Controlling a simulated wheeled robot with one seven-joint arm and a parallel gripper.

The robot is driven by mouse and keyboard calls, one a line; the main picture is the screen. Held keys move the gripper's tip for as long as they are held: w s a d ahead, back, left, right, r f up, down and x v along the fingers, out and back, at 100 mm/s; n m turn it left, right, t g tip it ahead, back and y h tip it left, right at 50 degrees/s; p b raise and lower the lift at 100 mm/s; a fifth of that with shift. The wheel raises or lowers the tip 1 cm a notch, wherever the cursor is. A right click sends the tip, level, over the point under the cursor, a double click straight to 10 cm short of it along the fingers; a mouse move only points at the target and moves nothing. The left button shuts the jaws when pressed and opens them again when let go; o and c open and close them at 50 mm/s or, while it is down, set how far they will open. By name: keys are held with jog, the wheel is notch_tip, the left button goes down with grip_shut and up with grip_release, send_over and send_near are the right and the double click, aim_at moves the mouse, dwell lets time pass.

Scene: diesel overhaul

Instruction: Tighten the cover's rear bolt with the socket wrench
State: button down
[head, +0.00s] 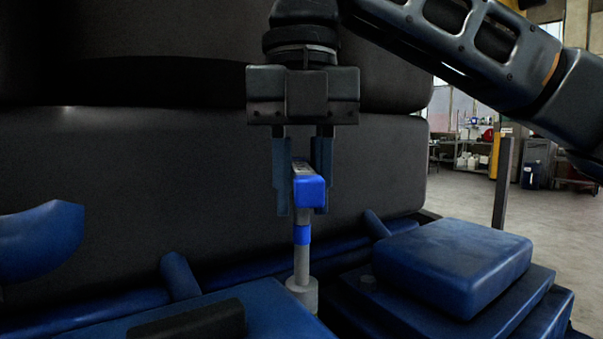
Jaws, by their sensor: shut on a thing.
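The socket wrench (310,190) has a blue and grey top part and an upright grey shaft with a blue band. A wide grey socket (302,291) is at its lower end. My gripper (303,205) points down and is shut on the wrench's top part, one finger on each side. The socket is at the back edge of a flat blue block (275,305); I cannot tell if it touches it. No bolt shows under the socket. I cannot tell which blue part is the cover.
A dark bar (190,322) lies at the front. A large dark body (150,190) fills the back. Open floor (465,205) shows far right.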

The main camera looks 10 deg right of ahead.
aim_at(302, 166)
jog(key=shift+f, duration=0.2)
jog(key=m, duration=0.5)
jog(key=c, duration=1.6)
grip_release()
grip_shut()
jog(key=shift+r, duration=1.85)
